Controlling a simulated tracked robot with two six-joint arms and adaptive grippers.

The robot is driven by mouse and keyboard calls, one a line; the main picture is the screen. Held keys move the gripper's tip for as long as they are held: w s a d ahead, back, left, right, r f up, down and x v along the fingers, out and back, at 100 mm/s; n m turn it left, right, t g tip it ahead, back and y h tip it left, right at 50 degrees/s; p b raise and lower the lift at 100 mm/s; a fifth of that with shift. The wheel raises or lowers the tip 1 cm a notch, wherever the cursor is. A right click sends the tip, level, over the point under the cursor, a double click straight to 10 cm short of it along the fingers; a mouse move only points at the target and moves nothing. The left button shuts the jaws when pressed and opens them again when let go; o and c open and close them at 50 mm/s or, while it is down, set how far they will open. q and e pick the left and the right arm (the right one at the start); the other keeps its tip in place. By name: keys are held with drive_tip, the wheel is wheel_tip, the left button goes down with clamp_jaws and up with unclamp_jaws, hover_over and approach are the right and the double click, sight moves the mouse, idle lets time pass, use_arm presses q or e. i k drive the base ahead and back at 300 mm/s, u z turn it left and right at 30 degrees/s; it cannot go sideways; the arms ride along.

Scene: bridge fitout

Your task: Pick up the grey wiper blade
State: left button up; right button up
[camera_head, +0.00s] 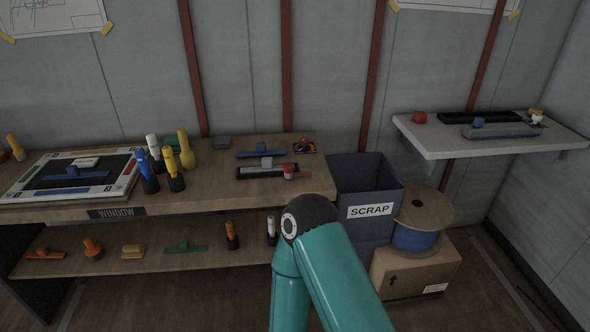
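A grey block-topped piece (267,163), which looks like the grey wiper blade, lies at the right end of the workbench on or in a dark, light-edged strip (262,172). A small red-topped piece (289,171) is at its right end. A blue blade (262,154) lies just behind it. A long grey piece (508,131) with a blue knob also lies on the right wall shelf; I cannot tell whether it is a blade. A teal arm of mine rises at the bottom centre, but neither gripper is in view.
The window board (100,190) and several upright bottles or handles (184,150) stand to the left. The scrap bin (372,172) adjoins the bench's right end. A cable spool (424,211) sits on a cardboard box (412,268). A lower shelf (205,262) holds several small tools.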

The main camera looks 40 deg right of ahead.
sight(267, 162)
drive_tip(key=z, duration=0.6)
drive_tip(key=i, duration=0.95)
drive_tip(key=z, duration=0.15)
